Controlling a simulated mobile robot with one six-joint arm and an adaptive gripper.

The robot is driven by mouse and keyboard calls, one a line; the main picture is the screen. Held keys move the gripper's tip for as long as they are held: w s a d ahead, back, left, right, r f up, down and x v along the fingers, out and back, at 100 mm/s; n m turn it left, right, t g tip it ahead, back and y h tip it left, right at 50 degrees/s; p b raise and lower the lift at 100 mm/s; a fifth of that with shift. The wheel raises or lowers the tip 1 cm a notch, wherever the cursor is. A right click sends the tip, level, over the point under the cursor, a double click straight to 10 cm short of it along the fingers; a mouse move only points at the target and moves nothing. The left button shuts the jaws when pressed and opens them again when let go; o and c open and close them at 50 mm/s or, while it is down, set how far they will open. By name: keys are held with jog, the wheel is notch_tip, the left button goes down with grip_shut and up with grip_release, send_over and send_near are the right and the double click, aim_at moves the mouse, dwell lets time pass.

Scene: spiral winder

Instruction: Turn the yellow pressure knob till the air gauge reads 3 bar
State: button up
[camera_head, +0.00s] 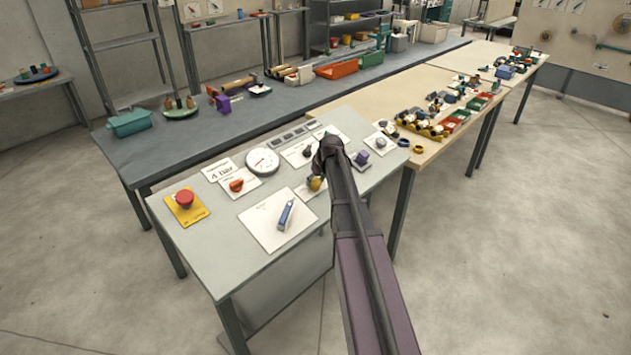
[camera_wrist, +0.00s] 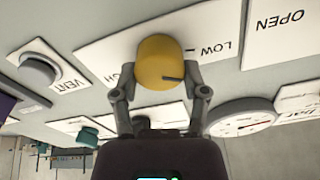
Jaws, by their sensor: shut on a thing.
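The yellow pressure knob (camera_wrist: 158,62) sits on a white plate marked LOW in the wrist view, with a dark pointer line towards its lower right edge. In the head view only part of the yellow knob (camera_head: 316,184) shows beside my arm. My gripper (camera_wrist: 160,88) is shut on the knob, one finger on each side. The round white air gauge (camera_head: 262,161) has a red needle; its figures are too small to read. The gauge (camera_wrist: 240,118) also shows at the right of the wrist view, seen at a slant. A card by it reads "4 bar".
A red mushroom button (camera_head: 185,198) on a yellow plate and an orange-red knob (camera_head: 236,185) stand left on the grey panel table. A dark VENT knob (camera_wrist: 38,69) is left of the yellow knob.

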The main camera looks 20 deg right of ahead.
jog(key=shift+m, duration=0.3)
jog(key=m, duration=0.5)
jog(key=shift+d, duration=0.1)
jog(key=m, duration=0.6)
jog(key=shift+s+h, duration=0.1)
jog(key=shift+h, duration=0.3)
jog(key=shift+d, duration=0.1)
jog(key=o, duration=1.1)
jog(key=shift+f, duration=0.1)
jog(key=shift+o, duration=0.2)
jog(key=shift+n, duration=0.4)
